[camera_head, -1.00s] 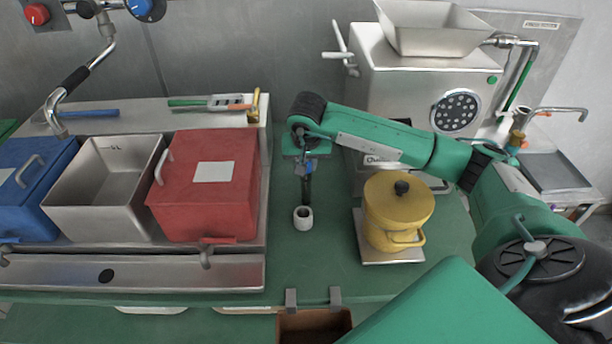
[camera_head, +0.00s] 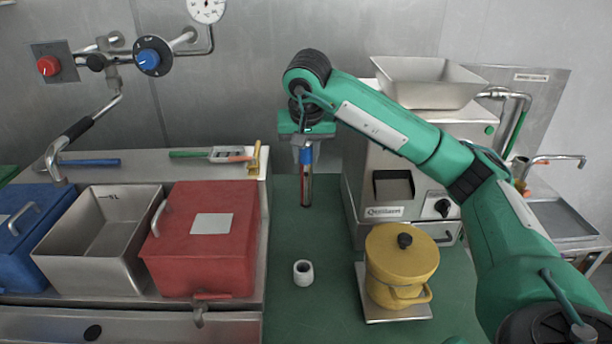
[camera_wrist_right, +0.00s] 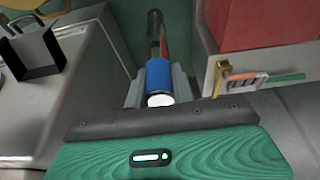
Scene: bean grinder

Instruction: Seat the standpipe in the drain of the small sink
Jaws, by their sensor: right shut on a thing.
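My right gripper (camera_head: 305,136) is shut on an upright tube with a blue collar (camera_head: 306,156), which looks like the standpipe. The tube hangs below the fingers, clear above the green counter. In the right wrist view the blue collar (camera_wrist_right: 159,75) sits between the fingers, with the shiny dark tube (camera_wrist_right: 156,35) running beyond it. A small white ring-shaped cup (camera_head: 303,273) stands on the counter below and in front of it. My left gripper is out of view.
The grinder (camera_head: 385,150) stands right of the held tube, under my arm. A yellow pot (camera_head: 402,252) sits on a scale in front of it. A red box (camera_head: 204,260) and a steel tub (camera_head: 70,256) stand left.

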